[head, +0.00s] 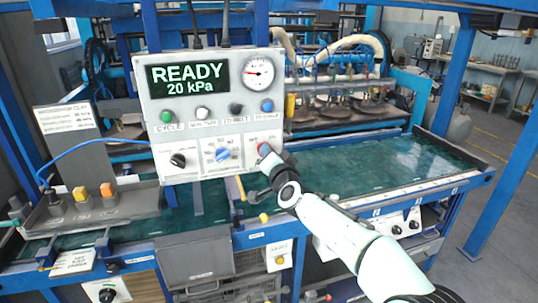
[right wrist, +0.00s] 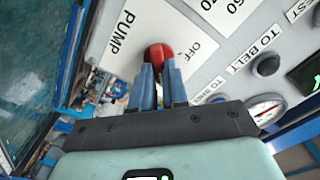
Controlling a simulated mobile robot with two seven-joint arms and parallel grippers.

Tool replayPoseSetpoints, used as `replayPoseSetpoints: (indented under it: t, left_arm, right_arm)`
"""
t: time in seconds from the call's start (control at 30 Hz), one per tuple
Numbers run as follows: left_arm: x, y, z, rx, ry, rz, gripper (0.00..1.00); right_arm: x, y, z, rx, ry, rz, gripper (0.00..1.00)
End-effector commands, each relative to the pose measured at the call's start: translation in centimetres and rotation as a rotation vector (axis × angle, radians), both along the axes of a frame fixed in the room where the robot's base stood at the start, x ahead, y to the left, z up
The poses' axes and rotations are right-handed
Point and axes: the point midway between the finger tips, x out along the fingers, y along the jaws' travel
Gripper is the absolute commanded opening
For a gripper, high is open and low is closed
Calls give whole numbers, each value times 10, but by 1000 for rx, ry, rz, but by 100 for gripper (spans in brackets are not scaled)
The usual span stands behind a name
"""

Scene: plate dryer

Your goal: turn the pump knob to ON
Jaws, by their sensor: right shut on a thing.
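The red pump knob (right wrist: 158,54) sits on a white plate marked PUMP and OFF in the right wrist view. It also shows at the lower right of the control panel (head: 208,95) in the head view, at the knob's red edge (head: 264,148). My right gripper (right wrist: 160,75) is shut on the knob, one blue-grey finger on each side; in the head view the gripper (head: 268,158) reaches it from the lower right. The OFF mark lies right of the knob in the wrist view. I see no ON mark, and the knob's exact angle is partly hidden by the fingers. My left gripper is not in view.
The panel display (head: 188,78) reads READY 20 kPa, beside a round gauge (head: 258,72). Several buttons, a black knob (head: 178,160) and a blue dial (head: 222,155) sit close by. The green machine bed (head: 400,165) spreads behind my right arm.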

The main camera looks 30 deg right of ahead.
Motion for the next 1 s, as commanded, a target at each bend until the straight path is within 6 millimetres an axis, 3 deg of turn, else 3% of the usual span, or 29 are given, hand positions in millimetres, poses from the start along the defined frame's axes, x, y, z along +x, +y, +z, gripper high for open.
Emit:
replayPoseSetpoints:
  t: [0.3, 0.33, 0.4, 0.77, 1.0]
  left_arm:
    - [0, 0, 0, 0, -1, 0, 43]
    - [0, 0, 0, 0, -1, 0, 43]
    - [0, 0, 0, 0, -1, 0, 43]
    - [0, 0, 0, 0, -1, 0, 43]
    - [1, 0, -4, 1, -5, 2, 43]
  right_arm:
    - [0, 0, 1, 6, -3, 0, 0]
    - [0, 0, 1, 6, -3, 0, 17]
    - [0, 0, 1, 6, -3, 0, 39]
    - [-3, 1, 0, 4, -1, 0, 39]
    - [-35, 8, 1, 5, -3, 1, 39]
